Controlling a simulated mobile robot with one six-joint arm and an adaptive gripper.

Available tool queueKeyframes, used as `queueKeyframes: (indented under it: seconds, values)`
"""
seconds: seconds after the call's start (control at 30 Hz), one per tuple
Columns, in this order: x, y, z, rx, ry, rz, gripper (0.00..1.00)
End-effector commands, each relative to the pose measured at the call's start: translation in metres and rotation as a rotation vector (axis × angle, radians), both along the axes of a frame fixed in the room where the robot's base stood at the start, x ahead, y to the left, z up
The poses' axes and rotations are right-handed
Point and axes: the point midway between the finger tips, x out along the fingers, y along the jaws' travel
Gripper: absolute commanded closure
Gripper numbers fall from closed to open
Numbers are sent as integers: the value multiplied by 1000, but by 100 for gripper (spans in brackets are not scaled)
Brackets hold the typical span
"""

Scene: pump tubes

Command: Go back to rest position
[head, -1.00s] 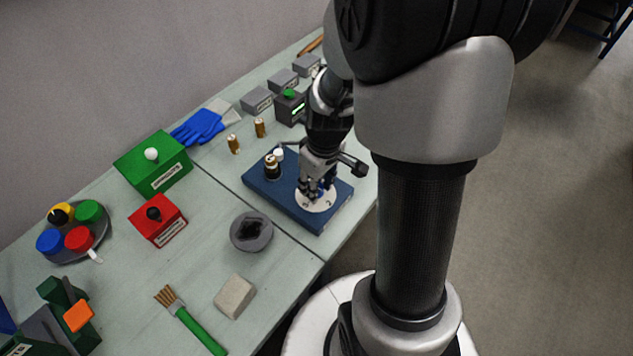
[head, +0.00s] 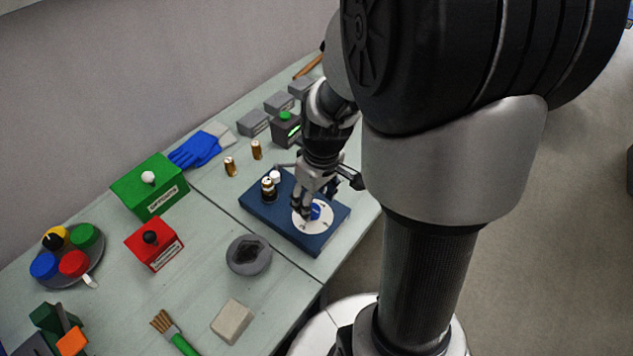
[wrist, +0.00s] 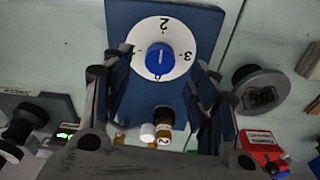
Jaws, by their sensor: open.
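My gripper (head: 311,200) is open and empty, close above the white dial of the blue board in the head view. In the wrist view my gripper (wrist: 160,85) has its fingers spread on either side of the dial, apart from each other. The blue board (head: 265,213) carries a white numbered dial (head: 318,226) with a blue knob (wrist: 159,59) at its middle. A brown bottle (wrist: 163,118) and a white-capped piece (wrist: 148,133) stand at the board's other end. I cannot tell how high the fingertips are above the knob.
A grey round holder (head: 249,255) stands beside the board. A red box (head: 154,243), a green box (head: 150,187), a tray of coloured caps (head: 66,257) and a brush (head: 175,333) lie to the left. Small brass cylinders (head: 230,167) and grey boxes (head: 253,122) are behind.

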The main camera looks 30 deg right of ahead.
Motion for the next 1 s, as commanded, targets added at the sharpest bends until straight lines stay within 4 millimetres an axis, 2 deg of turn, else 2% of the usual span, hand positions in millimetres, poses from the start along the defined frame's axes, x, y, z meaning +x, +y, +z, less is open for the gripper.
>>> queueKeyframes:
  seconds: [0.1,0.3,0.5,0.67,0.77,0.87,1.0]
  values:
    - [-2,-1,29,-2,-8,0,46]
    - [-7,-2,64,-2,-5,0,46]
    - [-10,-2,81,-1,-1,-1,46]
    - [-11,-1,84,-1,-1,-1,46]
    - [-15,8,93,-6,-18,-10,46]
    - [-27,27,112,-16,-56,-33,46]
    - [-58,61,139,-22,-131,-86,46]
